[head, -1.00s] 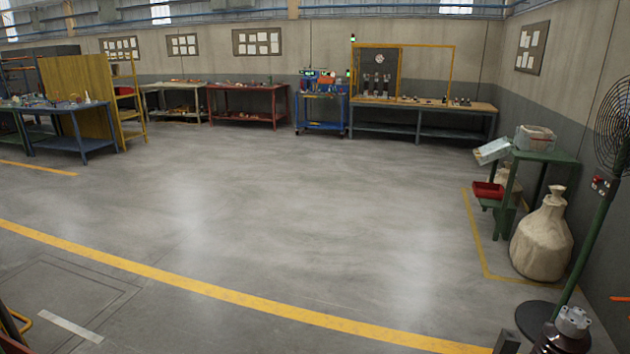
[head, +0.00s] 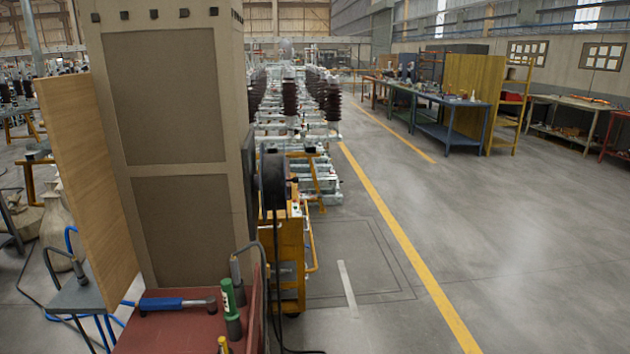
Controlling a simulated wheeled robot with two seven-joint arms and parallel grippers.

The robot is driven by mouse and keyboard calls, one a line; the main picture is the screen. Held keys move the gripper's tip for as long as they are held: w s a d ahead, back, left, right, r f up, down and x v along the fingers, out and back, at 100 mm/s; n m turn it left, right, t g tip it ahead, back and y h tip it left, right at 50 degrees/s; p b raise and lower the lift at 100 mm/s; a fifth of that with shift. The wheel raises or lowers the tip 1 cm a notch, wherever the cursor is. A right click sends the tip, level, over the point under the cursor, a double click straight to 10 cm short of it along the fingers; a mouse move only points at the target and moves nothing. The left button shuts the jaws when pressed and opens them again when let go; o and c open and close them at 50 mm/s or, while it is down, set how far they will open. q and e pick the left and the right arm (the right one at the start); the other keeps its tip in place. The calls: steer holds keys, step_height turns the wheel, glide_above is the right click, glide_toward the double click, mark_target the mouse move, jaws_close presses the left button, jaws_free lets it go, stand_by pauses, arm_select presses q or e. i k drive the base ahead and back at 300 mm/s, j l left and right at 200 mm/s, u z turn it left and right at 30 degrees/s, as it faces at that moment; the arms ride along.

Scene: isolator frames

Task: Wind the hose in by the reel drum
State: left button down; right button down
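A dark round reel drum (head: 273,182) shows nearly edge-on at the right side of a tall beige panelled column. A black hose (head: 275,285) hangs from it, runs down in front of a yellow cabinet, and reaches the floor at the bottom of the head view. The hose's lower end is cut off by the frame edge. How much hose is wound on the drum cannot be told. Neither of my grippers is in view.
The yellow cabinet (head: 285,262) is beside the column (head: 165,130). The grey floor (head: 520,260) on the right is open.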

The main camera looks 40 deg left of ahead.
mark_target(273, 180)
steer(key=i+l+u, duration=0.15)
steer(key=i+u, duration=0.15)
steer(key=u, duration=0.15)
steer(key=i+l+u, duration=0.2)
steer(key=u, duration=0.3)
steer(key=i+l+u, duration=0.3)
steer(key=u, duration=0.15)
steer(key=i+l+u, duration=0.15)
steer(key=l+u, duration=0.35)
steer(key=u, duration=0.4)
steer(key=i+l+u, duration=0.4)
steer(key=l, duration=0.2)
steer(key=l+u, duration=0.2)
steer(key=l, duration=0.15)
steer(key=i+l+u, duration=0.2)
steer(key=l, duration=0.15)
steer(key=k, duration=0.1)
